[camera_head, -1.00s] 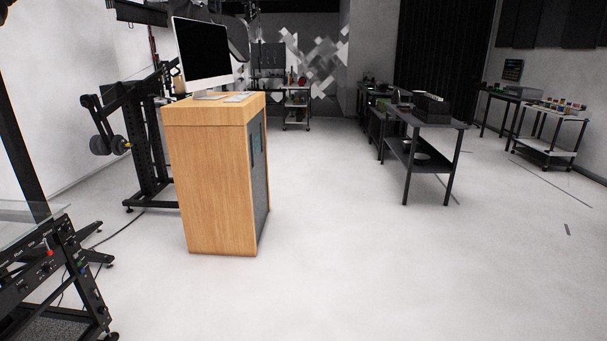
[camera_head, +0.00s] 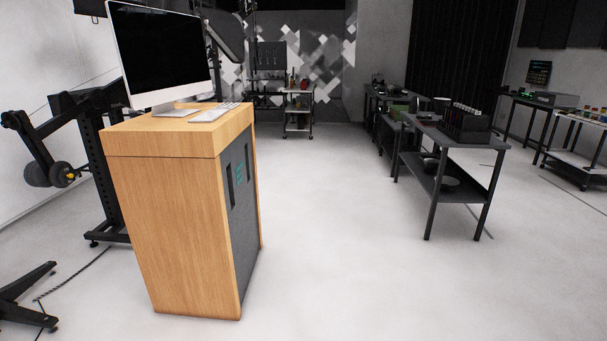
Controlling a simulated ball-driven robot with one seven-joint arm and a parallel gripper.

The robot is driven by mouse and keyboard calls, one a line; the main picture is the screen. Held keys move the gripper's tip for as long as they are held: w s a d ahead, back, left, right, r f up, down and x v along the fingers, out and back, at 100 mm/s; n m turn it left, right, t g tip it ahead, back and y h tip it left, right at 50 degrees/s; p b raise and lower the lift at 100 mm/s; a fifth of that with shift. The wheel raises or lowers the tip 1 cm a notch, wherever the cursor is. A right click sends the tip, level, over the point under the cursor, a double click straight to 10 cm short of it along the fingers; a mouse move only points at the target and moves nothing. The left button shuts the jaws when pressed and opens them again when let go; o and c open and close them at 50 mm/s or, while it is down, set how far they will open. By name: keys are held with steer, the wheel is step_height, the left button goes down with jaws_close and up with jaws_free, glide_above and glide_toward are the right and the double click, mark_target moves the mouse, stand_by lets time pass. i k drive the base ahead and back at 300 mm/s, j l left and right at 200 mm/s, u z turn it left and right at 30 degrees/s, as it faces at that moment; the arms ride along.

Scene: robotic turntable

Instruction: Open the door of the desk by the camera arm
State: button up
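The wooden desk (camera_head: 173,215) stands at left centre, close to me, with its wide plain side towards me. Its dark grey door face (camera_head: 243,240) is on the right side, seen at a steep angle, and looks closed. Dark vertical handle-like slots (camera_head: 232,187) and a small teal mark (camera_head: 239,173) show on it. The black camera arm stand (camera_head: 103,150) is behind and left of the desk. A monitor (camera_head: 166,55) and a keyboard (camera_head: 215,113) are on the desk top. My gripper is not in view.
Open white floor (camera_head: 335,250) lies to the right of the desk. A dark two-level table (camera_head: 440,180) stands further right. A black stand foot (camera_head: 25,295) and a cable are on the floor at lower left. A small cart (camera_head: 298,120) is at the back.

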mark_target(236, 161)
steer(key=i+u, duration=0.1)
steer(key=i, duration=0.35)
steer(key=i+l+u, duration=0.15)
steer(key=i, duration=0.35)
steer(key=i+l+u, duration=0.1)
steer(key=i, duration=0.35)
steer(key=i+l+u, duration=0.15)
steer(key=i, duration=0.3)
steer(key=i+l+u, duration=0.25)
steer(key=i, duration=0.15)
steer(key=i+l+u, duration=0.25)
steer(key=i, duration=0.15)
